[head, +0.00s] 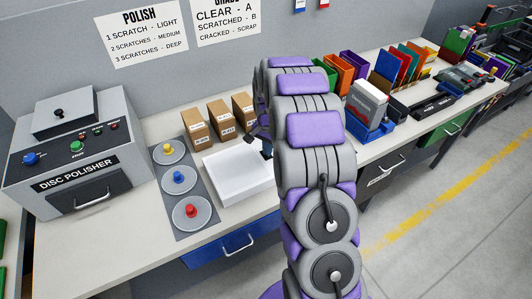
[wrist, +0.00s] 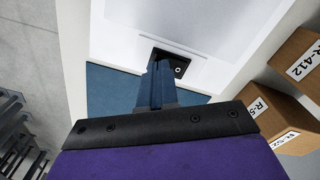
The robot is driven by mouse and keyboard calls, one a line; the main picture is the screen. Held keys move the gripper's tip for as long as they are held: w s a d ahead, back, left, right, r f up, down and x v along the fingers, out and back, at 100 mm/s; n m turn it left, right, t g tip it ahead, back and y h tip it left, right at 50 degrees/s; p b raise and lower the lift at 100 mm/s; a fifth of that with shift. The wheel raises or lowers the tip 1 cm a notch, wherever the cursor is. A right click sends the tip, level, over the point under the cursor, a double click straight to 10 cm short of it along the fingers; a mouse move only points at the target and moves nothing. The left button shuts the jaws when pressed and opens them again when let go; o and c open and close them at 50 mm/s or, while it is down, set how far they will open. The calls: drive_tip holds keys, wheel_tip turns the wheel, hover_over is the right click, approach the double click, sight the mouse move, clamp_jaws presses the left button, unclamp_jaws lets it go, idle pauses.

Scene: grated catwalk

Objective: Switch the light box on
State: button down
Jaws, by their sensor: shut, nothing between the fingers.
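The light box (head: 236,177) is a flat white box on the bench, between the disc tray and my arm. Its top looks plain white; I cannot tell whether it is lit. In the wrist view its pale panel (wrist: 215,22) fills the top, with a small black switch (wrist: 181,66) at its near edge. My gripper (wrist: 156,70) is shut and empty. Its fingertips are at the left of the switch and overlap part of it; I cannot tell whether they touch. In the head view my arm hides most of the gripper and the box's right side.
Cardboard boxes (head: 195,127) stand behind the light box; they also show at the right of the wrist view (wrist: 290,62). A grey tray (head: 211,216) with knobbed discs lies to the left, beside the disc polisher (head: 70,150). Colourful bins (head: 358,62) stand to the right.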

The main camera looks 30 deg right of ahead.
drive_tip(key=shift+f, duration=0.45)
idle(0.3)
drive_tip(key=shift+r, duration=0.15)
drive_tip(key=shift+r+p, duration=0.85)
drive_tip(key=shift+r, duration=0.95)
drive_tip(key=shift+r+p, duration=0.55)
drive_tip(key=shift+r, duration=1)
